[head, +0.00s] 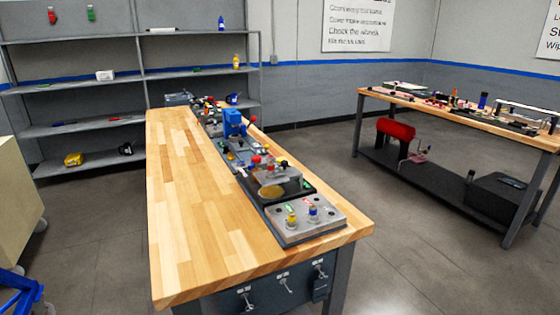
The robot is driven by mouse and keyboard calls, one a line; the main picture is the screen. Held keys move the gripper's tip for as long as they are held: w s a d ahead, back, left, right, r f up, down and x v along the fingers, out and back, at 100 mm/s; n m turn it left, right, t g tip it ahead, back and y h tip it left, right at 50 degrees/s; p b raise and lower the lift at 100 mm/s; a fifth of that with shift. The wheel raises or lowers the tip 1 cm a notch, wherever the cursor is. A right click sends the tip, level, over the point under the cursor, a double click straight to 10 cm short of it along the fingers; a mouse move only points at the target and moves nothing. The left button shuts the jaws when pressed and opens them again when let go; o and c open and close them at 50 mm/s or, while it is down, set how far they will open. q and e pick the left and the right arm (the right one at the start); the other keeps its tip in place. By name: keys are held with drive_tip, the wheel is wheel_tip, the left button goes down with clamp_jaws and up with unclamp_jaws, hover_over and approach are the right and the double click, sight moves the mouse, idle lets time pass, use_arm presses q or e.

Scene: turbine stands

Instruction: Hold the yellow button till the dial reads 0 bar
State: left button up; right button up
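A row of small fixtures runs along the right side of the wooden workbench (190,220). On the nearest grey plate (300,232) stand a small yellow-topped part (292,219) and a small blue-topped part (313,212). Just behind them, a black-based fixture carries a flat yellowish disc (272,192). I cannot tell which yellow part is the button. No dial face or reading can be made out at this size. Neither of my grippers is in view.
A blue machine (234,122) with a red-knobbed lever stands farther along the bench. The bench's left half is bare. Grey shelves (75,130) stand behind. A second bench (545,138) with items stands right, with open floor (340,185) between.

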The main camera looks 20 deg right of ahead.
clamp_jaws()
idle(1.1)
